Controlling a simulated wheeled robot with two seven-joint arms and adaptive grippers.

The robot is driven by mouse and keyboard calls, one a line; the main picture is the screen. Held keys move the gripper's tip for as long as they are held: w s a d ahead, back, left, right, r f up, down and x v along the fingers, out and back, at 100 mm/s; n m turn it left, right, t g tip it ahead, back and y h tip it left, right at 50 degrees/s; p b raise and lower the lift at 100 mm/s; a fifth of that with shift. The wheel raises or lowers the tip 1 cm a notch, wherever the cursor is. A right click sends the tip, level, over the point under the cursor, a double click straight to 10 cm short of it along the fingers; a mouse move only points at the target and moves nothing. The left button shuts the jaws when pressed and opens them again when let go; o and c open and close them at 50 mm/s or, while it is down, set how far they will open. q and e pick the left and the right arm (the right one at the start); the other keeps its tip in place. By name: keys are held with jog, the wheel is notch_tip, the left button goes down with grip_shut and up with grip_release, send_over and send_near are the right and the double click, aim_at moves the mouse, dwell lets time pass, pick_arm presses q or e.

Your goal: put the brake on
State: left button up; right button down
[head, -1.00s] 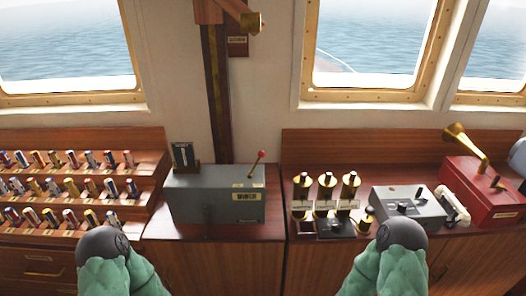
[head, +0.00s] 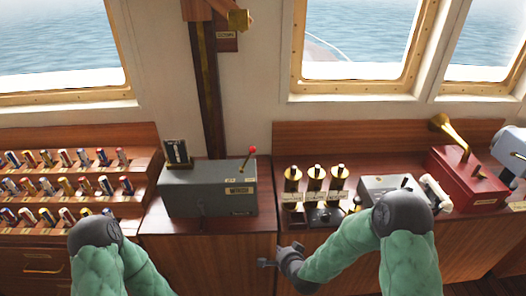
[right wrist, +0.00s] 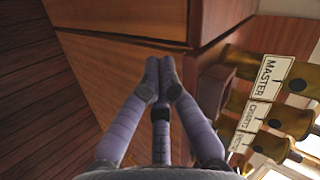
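A grey metal box (head: 208,190) stands on the wooden counter in the middle of the head view. A lever with a red knob (head: 253,150) rises from the right end of its top, tilted to the right. Small label plates are on its front, too small to read surely. I cannot tell which control is the brake. My right gripper (head: 267,263) is in front of the cabinet, below the counter edge, right of and lower than the box. In the right wrist view its fingers (right wrist: 159,75) are together and hold nothing. My left gripper is out of view; only its arm shows.
Brass-topped handles (head: 315,178) stand right of the box; one label reads MASTER in the wrist view (right wrist: 268,78). Beyond are a light grey console (head: 388,186) and a red box with a brass horn (head: 465,180). Racks of coloured cylinders (head: 75,185) fill the left.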

aim_at(247, 159)
jog(key=w+r+m+t+h+p, duration=0.1)
jog(key=w+r+m+t, duration=0.3)
jog(key=r, duration=0.9)
jog(key=w+r+m+t+p, duration=0.2)
jog(key=w+r+m+t, duration=0.2)
jog(key=r, duration=0.9)
jog(key=shift+w+a+r+m+h, duration=0.15)
jog(key=shift+a+r+m+h, duration=0.05)
jog(key=shift+r+m+h, duration=0.25)
jog(key=w+a+r+b, duration=0.1)
jog(key=w+a, duration=0.3)
jog(key=w, duration=0.6)
jog(key=shift+w, duration=0.4)
jog(key=shift+a+r+y, duration=0.15)
jog(key=shift+y, duration=0.1)
jog(key=shift+a+r+n, duration=0.2)
jog(key=shift+n, duration=0.15)
